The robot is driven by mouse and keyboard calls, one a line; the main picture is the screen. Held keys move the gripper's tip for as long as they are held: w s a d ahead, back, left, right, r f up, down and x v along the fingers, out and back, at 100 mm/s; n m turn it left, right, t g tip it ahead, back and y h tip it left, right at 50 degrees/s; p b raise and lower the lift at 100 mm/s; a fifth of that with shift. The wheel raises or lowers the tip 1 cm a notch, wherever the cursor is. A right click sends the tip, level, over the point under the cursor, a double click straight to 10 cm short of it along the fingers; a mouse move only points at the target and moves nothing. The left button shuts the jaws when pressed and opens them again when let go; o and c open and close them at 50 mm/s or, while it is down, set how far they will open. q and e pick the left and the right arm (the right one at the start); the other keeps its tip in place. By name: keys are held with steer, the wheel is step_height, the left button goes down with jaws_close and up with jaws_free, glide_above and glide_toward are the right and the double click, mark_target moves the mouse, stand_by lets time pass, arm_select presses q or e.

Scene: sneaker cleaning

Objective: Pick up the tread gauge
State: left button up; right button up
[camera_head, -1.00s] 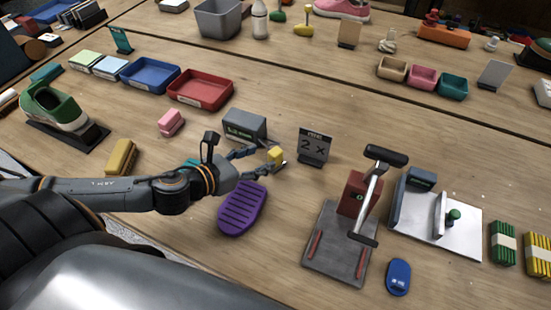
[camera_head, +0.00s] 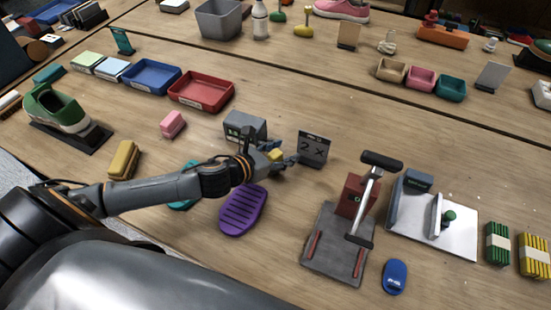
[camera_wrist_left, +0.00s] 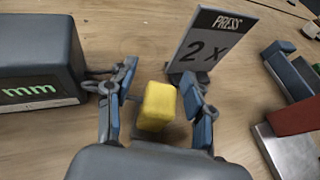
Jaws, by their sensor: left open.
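A small yellow block (camera_head: 275,155), which looks like the tread gauge, is on the table between the grey box with a display and the sign. In the left wrist view the yellow block (camera_wrist_left: 158,107) is upright between the two fingers of my left gripper (camera_wrist_left: 160,78). The fingers are apart, one on each side, with gaps to the block. In the head view my left gripper (camera_head: 279,158) partly covers the block. My right gripper is not in view.
The grey box (camera_head: 245,126) with an "mm" display (camera_wrist_left: 40,88) stands close on the left. The "PRESS 2 X" sign (camera_head: 313,150) stands close on the right. A purple sole (camera_head: 243,212) lies in front, and a press device (camera_head: 337,243) is right of it.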

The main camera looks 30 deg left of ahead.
arm_select(q)
jaws_close()
steer(key=shift+r, duration=0.1)
stand_by(0.5)
